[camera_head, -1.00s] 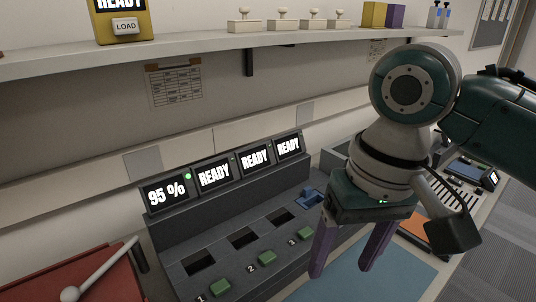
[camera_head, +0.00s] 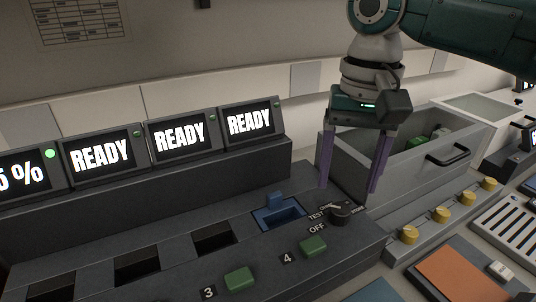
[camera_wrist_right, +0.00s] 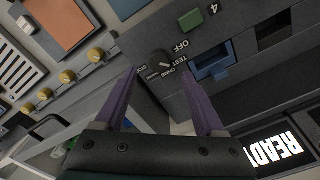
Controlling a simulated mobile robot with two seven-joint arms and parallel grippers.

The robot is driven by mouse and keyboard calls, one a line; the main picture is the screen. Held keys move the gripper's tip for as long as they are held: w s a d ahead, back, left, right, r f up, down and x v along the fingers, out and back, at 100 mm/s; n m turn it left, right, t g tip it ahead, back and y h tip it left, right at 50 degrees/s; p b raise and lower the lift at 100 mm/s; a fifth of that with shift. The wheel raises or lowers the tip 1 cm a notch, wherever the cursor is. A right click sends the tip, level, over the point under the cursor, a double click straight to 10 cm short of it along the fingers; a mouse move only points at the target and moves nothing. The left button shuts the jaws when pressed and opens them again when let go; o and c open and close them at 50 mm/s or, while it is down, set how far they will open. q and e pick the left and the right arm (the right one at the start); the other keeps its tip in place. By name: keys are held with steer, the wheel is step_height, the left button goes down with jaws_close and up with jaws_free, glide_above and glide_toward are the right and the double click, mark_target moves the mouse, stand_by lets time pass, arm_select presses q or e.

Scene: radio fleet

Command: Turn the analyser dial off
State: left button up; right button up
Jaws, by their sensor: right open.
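The analyser dial (camera_head: 341,213) is a dark round knob on the right end of the grey analyser console (camera_head: 330,262). Printed words stand around it, with TEST and OFF on its left. Its pale pointer mark faces up-left, not at OFF; the exact setting is hard to read. The dial also shows in the right wrist view (camera_wrist_right: 155,60). My right gripper (camera_head: 348,188) is open and empty, pointing down. Its purple fingers hang above and behind the dial, apart from it. In the wrist view the dial lies beyond the fingertips (camera_wrist_right: 162,80). My left gripper is out of view.
A blue slot piece (camera_head: 278,213) and green buttons (camera_head: 314,246) are close to the dial on the left. A grey open bin (camera_head: 400,170) with a black handle stands right behind. Yellow knobs (camera_head: 441,214) line a panel on the right. Lit screens (camera_head: 181,132) rise at the back.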

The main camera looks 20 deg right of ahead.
mark_target(341, 208)
step_height(341, 208, down, 6)
steer(key=shift+b, duration=0.5)
jaws_close()
stand_by(0.3)
